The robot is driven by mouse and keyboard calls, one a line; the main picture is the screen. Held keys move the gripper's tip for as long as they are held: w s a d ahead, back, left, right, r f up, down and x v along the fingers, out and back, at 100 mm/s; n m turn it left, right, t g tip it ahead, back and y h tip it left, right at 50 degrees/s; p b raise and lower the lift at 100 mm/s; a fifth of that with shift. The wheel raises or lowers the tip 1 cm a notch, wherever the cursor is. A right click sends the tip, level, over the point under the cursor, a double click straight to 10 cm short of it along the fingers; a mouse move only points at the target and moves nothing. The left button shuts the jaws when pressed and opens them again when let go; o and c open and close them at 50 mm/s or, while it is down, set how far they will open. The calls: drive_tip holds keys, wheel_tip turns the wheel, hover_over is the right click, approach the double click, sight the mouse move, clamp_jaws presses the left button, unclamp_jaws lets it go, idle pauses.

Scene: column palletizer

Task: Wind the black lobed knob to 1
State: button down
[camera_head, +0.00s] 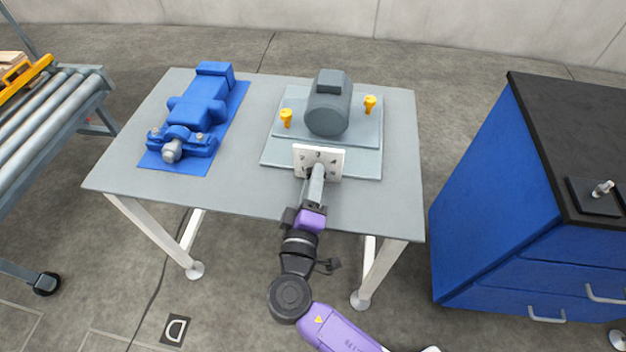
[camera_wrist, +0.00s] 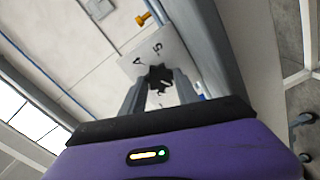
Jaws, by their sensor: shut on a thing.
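The black lobed knob (camera_wrist: 159,78) sits on a white dial plate (camera_wrist: 140,62) in the wrist view. The digits 4 and 5 show on the plate there; which digit the knob points to, I cannot tell. My gripper (camera_wrist: 160,86) has one finger on each side of the knob and is shut on it. In the head view the dial plate (camera_head: 332,155) stands at the front of the grey motor's base, and my gripper (camera_head: 317,172) reaches it from the front, hiding the knob.
A blue pump (camera_head: 198,105) stands at the table's left. A blue cabinet (camera_head: 490,170) is at right, a roller conveyor (camera_head: 50,115) at left. The table's front left (camera_head: 215,185) is clear.

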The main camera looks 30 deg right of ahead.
drive_tip(key=c, duration=0.9)
unclamp_jaws()
drive_tip(key=shift+a, duration=0.1)
drive_tip(key=v, duration=0.7)
drive_tip(key=shift+s+a+b, duration=0.2)
drive_tip(key=shift+s+b, duration=0.1)
